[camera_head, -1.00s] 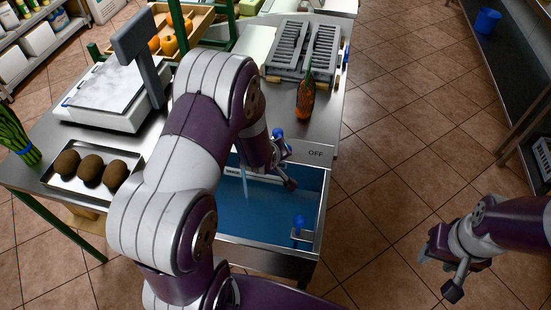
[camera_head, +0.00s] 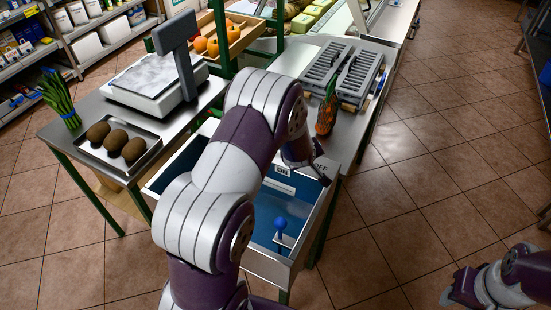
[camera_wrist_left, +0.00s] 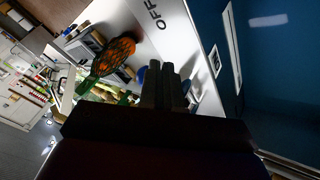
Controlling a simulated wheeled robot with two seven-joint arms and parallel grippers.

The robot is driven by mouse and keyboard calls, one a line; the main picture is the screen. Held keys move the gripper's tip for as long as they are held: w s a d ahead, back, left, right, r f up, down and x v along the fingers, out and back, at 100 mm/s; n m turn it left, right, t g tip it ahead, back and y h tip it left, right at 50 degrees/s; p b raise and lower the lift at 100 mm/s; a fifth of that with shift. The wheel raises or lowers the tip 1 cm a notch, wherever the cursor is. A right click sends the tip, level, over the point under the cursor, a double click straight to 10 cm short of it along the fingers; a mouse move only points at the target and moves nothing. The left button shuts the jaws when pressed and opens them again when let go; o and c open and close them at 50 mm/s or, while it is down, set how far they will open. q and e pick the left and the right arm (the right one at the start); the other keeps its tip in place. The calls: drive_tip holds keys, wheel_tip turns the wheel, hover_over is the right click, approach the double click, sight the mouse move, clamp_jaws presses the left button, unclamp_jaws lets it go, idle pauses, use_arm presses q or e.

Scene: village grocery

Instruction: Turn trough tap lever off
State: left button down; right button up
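The trough (camera_head: 262,262) has a blue inside and stands below my left arm. On its far side are an ON label (camera_head: 282,170) and an OFF label (camera_head: 322,163); OFF also shows in the left wrist view (camera_wrist_left: 155,15). My left gripper (camera_head: 316,172) is over the far right corner, by OFF. In the left wrist view its dark fingers (camera_wrist_left: 161,82) are together, with bits of blue (camera_wrist_left: 142,76) behind them, perhaps the tap lever's knob. Contact cannot be told. The tap and any water are hidden by my arm. My right gripper (camera_head: 462,288) is low at the right, away from the trough.
A blue knob (camera_head: 280,224) stands at the trough's near end. A scale (camera_head: 155,85) and a tray of brown fruit (camera_head: 118,160) are left. The tiled floor right is open.

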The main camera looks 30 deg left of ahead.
use_arm(q)
drive_tip(key=shift+w+d, duration=0.25)
drive_tip(key=shift+w, duration=0.3)
drive_tip(key=shift+w+r, duration=0.15)
drive_tip(key=shift+w, duration=0.05)
